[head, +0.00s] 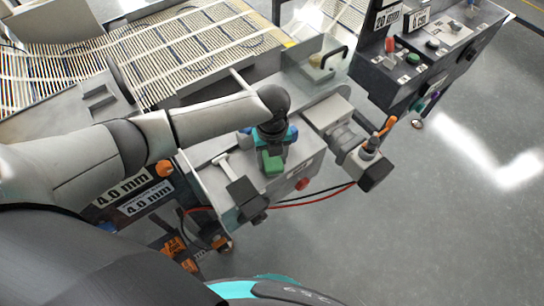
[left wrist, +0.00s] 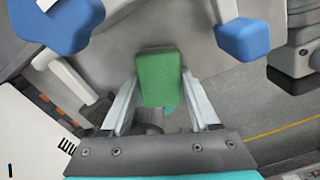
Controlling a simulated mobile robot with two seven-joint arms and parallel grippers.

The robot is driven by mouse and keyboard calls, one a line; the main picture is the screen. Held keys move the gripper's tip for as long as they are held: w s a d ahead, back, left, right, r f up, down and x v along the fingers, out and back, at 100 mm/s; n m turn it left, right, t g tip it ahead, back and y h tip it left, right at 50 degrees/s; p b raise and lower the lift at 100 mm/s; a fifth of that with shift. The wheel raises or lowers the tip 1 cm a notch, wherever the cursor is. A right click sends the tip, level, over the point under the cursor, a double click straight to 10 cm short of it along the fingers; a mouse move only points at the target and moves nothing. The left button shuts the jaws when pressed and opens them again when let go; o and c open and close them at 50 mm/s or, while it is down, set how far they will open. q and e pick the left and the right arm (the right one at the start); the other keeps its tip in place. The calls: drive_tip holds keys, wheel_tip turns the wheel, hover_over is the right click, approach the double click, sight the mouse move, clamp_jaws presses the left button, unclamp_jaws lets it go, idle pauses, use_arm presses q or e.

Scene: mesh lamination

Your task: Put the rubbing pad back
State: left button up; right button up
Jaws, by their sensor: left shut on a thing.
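The green block that I take for the rubbing pad (head: 273,164) shows below the end of my left arm, over the machine's front end. My left gripper (head: 272,152) is shut on it. In the left wrist view the pad (left wrist: 158,78) sits between the two pale fingers of my left gripper (left wrist: 160,92). A grey surface lies behind the pad. I cannot tell whether the pad touches it. No holder for the pad can be made out. My right gripper is not in view.
A grey roller unit (head: 345,145) stands just right of the gripper. A dark clamp-like part (head: 246,197) and red and black cables (head: 315,198) are in front. A control panel (head: 425,50) is at the upper right. Open floor (head: 470,190) lies to the right.

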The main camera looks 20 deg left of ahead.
sight(272, 159)
use_arm(q)
drive_tip(key=o, duration=1.2)
drive_tip(key=shift+r, duration=0.45)
wheel_tip(272, 159, up, 11)
drive_tip(key=p, duration=0.2)
drive_tip(key=shift+r, duration=0.2)
